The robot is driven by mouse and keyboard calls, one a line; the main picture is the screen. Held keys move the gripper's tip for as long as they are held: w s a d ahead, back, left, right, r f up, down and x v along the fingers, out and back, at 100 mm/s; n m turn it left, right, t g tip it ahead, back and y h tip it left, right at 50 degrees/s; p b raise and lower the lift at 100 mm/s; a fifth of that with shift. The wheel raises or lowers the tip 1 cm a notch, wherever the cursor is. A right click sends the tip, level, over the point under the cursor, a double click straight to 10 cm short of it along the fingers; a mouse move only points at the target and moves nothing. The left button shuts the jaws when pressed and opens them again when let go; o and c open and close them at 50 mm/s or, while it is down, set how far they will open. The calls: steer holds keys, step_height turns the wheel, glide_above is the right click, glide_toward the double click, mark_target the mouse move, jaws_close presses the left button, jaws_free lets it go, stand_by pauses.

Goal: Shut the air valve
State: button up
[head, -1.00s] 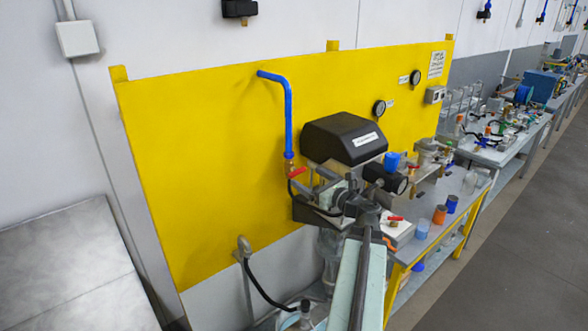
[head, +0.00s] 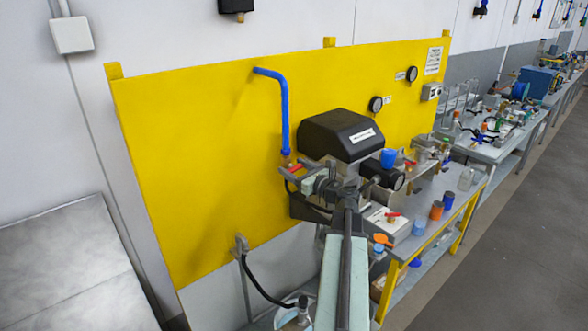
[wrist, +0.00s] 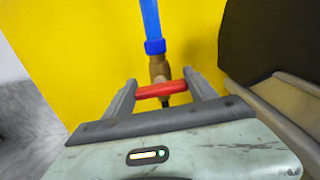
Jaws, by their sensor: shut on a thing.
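The air valve is a brass body (wrist: 159,69) with a red lever handle (wrist: 160,90), at the lower end of a blue pipe (head: 284,115) on the yellow panel. In the head view the red handle (head: 295,168) is small and partly covered by my gripper (head: 294,170). In the wrist view my gripper (wrist: 161,90) has one finger at each end of the red handle, and it is shut on it. The handle lies crosswise to the pipe in the wrist view. The lower part of the valve is hidden behind the handle and gripper.
A black-topped drum agitator (head: 338,135) stands just right of the valve. Gauges (head: 375,104) hang on the yellow panel (head: 190,150). A bench (head: 445,205) with several cups is at the right. The panel left of the pipe is clear.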

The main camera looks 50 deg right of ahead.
steer(key=shift+m, duration=0.5)
steer(key=o, duration=1.4)
steer(key=shift+c, duration=0.2)
steer(key=s, duration=0.7)
steer(key=shift+s+a, duration=0.4)
